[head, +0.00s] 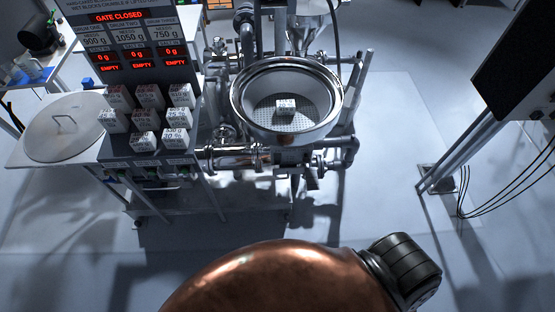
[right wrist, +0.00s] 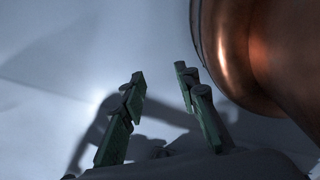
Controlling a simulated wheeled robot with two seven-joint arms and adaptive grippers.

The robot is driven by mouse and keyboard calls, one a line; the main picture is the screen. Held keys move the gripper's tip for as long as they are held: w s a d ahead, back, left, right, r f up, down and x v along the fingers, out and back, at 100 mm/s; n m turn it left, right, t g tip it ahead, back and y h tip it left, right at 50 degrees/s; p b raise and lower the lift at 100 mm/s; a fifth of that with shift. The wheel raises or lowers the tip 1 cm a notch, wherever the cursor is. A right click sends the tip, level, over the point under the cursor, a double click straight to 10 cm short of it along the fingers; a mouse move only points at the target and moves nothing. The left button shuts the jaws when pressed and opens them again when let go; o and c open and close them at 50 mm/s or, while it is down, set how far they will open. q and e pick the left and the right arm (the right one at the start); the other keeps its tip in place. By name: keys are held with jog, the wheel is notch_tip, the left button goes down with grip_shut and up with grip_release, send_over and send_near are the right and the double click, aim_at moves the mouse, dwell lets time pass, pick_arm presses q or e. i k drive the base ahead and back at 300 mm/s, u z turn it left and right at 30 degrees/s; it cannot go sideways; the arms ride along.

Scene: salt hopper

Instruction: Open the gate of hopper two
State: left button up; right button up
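A round steel hopper (head: 331,112) with a mesh floor stands at the centre of the head view. A white labelled block (head: 286,107) lies on its mesh. Part of another steel vessel (head: 312,6) shows at the top edge. I cannot tell which is hopper two, and no gate handle is clearly identifiable. The panel (head: 143,40) reads "GATE CLOSED" in red, with drum readings of 0 g and "EMPTY". My right gripper (right wrist: 162,82) is open and empty in the right wrist view, above pale floor. My left gripper is out of view.
Several white labelled blocks (head: 149,97) sit on the stand left of the hopper. A round lid with a handle (head: 64,128) is farther left. Steel pipes (head: 240,157) run below the hopper. A dark screen (head: 514,62) and cables are at right. Open floor (head: 385,200) lies between.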

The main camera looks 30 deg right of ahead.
aim_at(288, 169)
jog(key=i, duration=0.5)
jog(key=z, duration=2.05)
jog(key=k, duration=0.55)
jog(key=u, duration=1.1)
